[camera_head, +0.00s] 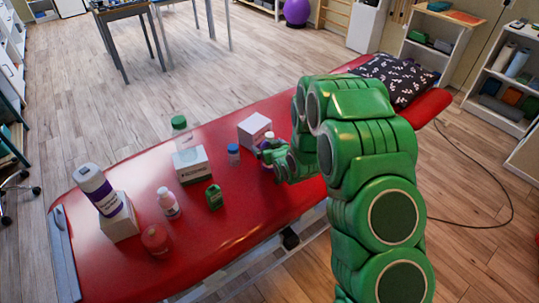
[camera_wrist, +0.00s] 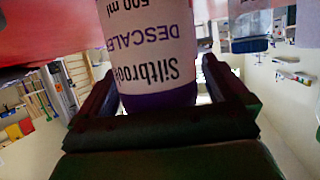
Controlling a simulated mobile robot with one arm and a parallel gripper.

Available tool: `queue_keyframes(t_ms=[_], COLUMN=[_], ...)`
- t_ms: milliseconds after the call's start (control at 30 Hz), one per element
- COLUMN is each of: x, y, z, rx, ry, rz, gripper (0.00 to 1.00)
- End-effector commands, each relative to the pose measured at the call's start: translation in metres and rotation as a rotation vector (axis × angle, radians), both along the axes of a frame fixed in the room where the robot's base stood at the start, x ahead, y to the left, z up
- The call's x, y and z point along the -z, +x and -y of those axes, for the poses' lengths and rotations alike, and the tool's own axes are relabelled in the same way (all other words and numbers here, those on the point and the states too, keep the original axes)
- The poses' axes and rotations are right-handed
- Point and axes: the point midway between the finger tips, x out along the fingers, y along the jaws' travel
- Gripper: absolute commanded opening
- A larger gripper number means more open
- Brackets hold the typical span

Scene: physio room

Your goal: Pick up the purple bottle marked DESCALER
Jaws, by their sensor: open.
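The DESCALER bottle (camera_wrist: 150,45) fills the middle of the wrist view. It has a white label with dark print reading DESCALER and 500 ml, upside down in that view, and a purple body. My gripper (camera_wrist: 158,85) is open, with one finger on each side of the bottle. I cannot tell whether either finger touches it. In the head view my gripper (camera_head: 271,152) is low over the red treatment table, and the bottle (camera_head: 268,167) is mostly hidden behind it, with a small purple part showing.
A patterned pillow (camera_head: 398,78) lies at right.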

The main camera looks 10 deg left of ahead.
Motion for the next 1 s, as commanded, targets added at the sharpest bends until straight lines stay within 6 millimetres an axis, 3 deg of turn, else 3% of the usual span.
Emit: queue_keyframes(t_ms=[300, 800, 1000], x=[0.0017, 0.0019, 0.0019], y=[0.0043, 0.004, 0.0039], z=[-0.0021, -0.0019, -0.0019], rx=[0.001, 0.001, 0.001], ry=[0.0, 0.0, 0.0], rz=[0.001, 0.0, 0.0], gripper=[0.98, 0.22, 0.21])
